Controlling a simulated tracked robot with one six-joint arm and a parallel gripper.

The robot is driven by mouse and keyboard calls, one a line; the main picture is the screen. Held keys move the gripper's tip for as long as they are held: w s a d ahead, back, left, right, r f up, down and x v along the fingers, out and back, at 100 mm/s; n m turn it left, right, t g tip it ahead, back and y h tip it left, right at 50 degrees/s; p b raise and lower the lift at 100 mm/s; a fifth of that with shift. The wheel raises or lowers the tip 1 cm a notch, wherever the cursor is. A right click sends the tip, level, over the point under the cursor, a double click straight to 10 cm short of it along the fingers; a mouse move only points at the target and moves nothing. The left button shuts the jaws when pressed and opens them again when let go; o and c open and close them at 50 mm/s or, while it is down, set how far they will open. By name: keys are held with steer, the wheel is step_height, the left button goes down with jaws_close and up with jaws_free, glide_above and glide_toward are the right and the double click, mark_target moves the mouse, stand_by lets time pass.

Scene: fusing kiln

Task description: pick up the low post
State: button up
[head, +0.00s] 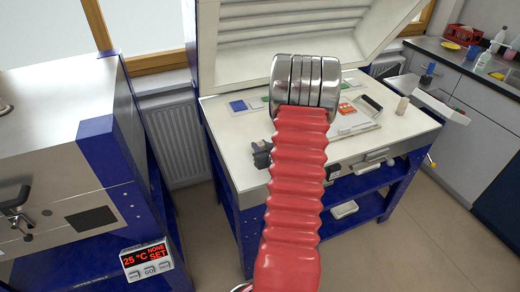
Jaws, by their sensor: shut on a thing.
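A small pale beige cylinder (402,105), which looks like a kiln post, stands at the right end of the open kiln's bed (228,155). I cannot tell whether it is the low post. My red ribbed arm with its metal rings covers the middle of the head view and hides part of the bed.
The open kiln's raised lid (270,40) stands behind the bed. Coloured glass pieces, including a blue one (238,106), and a dark block (372,102) lie there. A closed kiln (60,130) stands left. A grey counter (490,80) stands right.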

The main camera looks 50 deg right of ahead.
mark_target(260, 143)
steer(key=shift+r, duration=0.1)
steer(key=shift+r, duration=4.95)
